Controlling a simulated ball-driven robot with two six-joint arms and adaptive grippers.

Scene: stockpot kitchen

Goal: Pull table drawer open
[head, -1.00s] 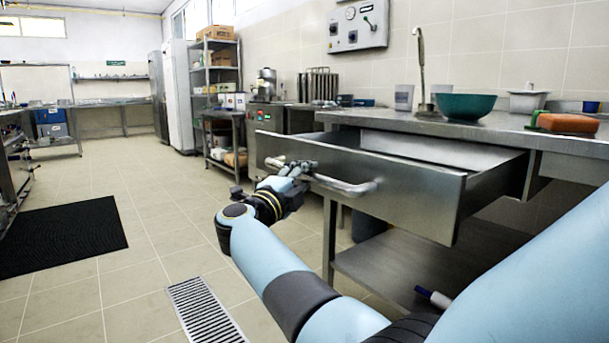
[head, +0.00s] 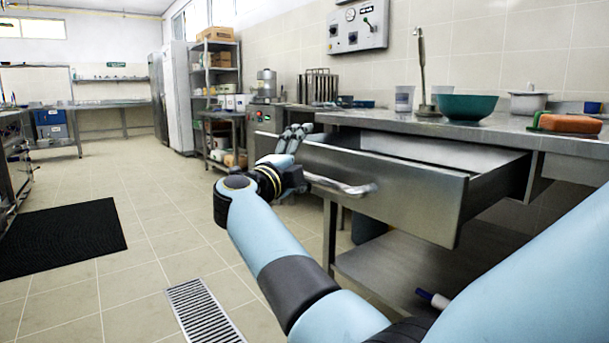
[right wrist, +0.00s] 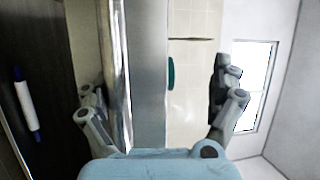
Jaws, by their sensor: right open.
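The steel table drawer (head: 405,192) is pulled out from under the counter, and its open top shows in the head view. Its bar handle (head: 345,187) runs across the front, the left end hidden behind my right gripper (head: 293,140). This gripper is open and empty, at the left end of the drawer front, with its fingers pointing up near the top edge. In the right wrist view, the fingers of my right gripper (right wrist: 160,98) are spread wide, and the shiny handle (right wrist: 118,75) and drawer front (right wrist: 147,80) appear between them. My left gripper is not in view.
The counter (head: 480,130) holds a green bowl (head: 467,106), a pot (head: 529,102), an orange sponge-like block (head: 570,124) and a cup (head: 404,98). A lower shelf (head: 385,265) lies under the drawer. The tiled floor at left is free around a black mat (head: 60,237).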

